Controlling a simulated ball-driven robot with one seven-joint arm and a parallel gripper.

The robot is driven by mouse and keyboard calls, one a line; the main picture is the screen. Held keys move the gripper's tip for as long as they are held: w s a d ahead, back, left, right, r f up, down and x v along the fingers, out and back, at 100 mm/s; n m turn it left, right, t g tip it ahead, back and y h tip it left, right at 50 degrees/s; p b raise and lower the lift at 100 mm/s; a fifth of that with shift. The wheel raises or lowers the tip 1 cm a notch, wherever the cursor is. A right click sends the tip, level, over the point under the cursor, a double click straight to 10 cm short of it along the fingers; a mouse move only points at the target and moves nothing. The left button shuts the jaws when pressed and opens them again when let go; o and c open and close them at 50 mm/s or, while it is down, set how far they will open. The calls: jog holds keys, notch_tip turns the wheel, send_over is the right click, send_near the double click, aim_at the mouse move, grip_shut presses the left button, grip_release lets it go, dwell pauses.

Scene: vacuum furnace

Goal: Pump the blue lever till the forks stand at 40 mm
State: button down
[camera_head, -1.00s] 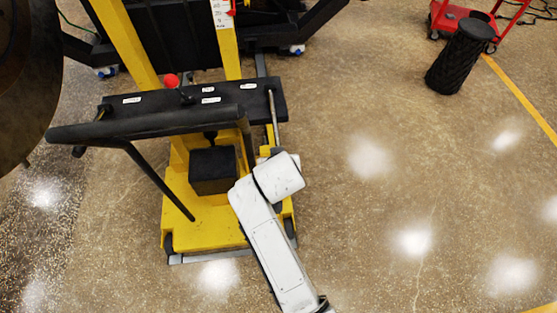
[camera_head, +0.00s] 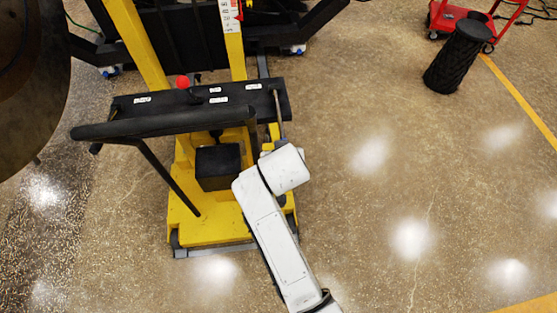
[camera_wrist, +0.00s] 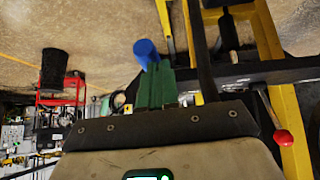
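The blue lever grip (camera_wrist: 147,52) shows in the wrist view at the tips of my gripper's green fingers (camera_wrist: 156,86). The fingers look close together; whether they clasp the grip is unclear. In the head view my white arm hides the grip and fingers. A thin metal rod (camera_head: 279,112) runs down towards my wrist at the right end of the lift's black console (camera_head: 255,97). The yellow lift (camera_head: 207,230) stands upright. A white scale with red marks (camera_head: 230,14) sits on its right mast, too small to read. The forks cannot be made out.
A black push bar (camera_head: 150,125) crosses the lift's near side. A red knob (camera_head: 183,82) rises by the console. A black ribbed bin (camera_head: 458,58) and a red cart (camera_head: 448,18) stand at the back right. The floor right of the lift is clear.

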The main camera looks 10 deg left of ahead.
jog(key=a+v, duration=0.1)
jog(key=v, duration=0.7)
jog(key=shift+s+d+r, duration=0.2)
jog(key=shift+s+d, duration=0.25)
jog(key=shift+d, duration=0.1)
jog(key=shift+w+r, duration=0.1)
